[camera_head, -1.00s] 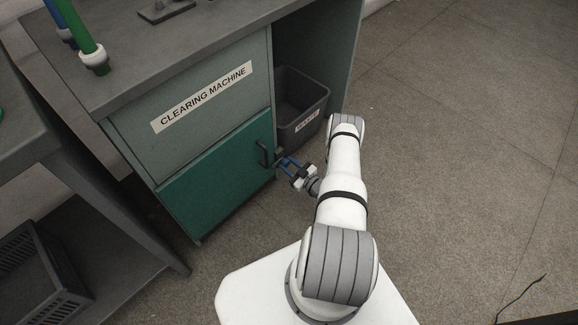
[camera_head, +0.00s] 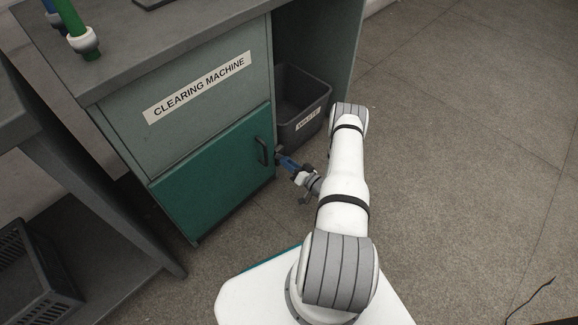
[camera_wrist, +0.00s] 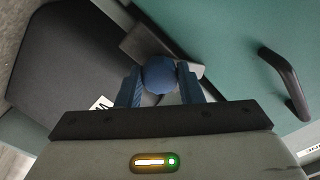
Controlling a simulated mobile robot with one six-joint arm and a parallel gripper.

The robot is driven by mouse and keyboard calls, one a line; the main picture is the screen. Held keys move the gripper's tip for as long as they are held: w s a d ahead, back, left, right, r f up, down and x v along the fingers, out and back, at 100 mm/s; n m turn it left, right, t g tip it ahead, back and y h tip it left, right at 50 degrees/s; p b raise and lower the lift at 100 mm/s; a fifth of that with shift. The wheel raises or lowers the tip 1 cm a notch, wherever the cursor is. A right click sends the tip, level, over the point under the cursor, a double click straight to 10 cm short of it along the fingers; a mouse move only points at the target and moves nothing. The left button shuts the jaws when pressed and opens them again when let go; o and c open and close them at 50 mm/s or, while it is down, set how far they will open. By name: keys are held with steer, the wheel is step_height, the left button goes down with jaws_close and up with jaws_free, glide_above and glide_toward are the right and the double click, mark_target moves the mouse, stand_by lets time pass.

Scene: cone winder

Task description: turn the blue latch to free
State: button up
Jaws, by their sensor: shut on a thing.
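The blue latch (camera_wrist: 160,75) shows in the wrist view as a rounded blue knob in front of a grey plate at the edge of the green door. My gripper (camera_wrist: 159,88) has its two blue fingers shut on the latch, one on each side. In the head view my gripper (camera_head: 287,163) reaches the door's right edge, just right of the black handle; the latch is hard to tell from the blue fingers there. The green door (camera_head: 212,180) sits flush in the cabinet front. Its black handle (camera_head: 262,151) also shows in the wrist view (camera_wrist: 285,82).
The cabinet labelled CLEARING MACHINE (camera_head: 200,90) stands at left. A dark waste bin (camera_head: 303,105) stands in the open bay right of the door, close to my gripper. A dark crate (camera_head: 35,275) lies at lower left.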

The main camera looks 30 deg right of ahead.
steer(key=shift+s+a+m+b, duration=0.1)
steer(key=shift+m+b, duration=0.9)
steer(key=shift+m, duration=2.5)
steer(key=o, duration=1)
steer(key=shift+c, duration=0.2)
steer(key=p+v, duration=0.2)
steer(key=v, duration=0.5)
steer(key=shift+s+d, duration=0.2)
steer(key=shift+s, duration=0.15)
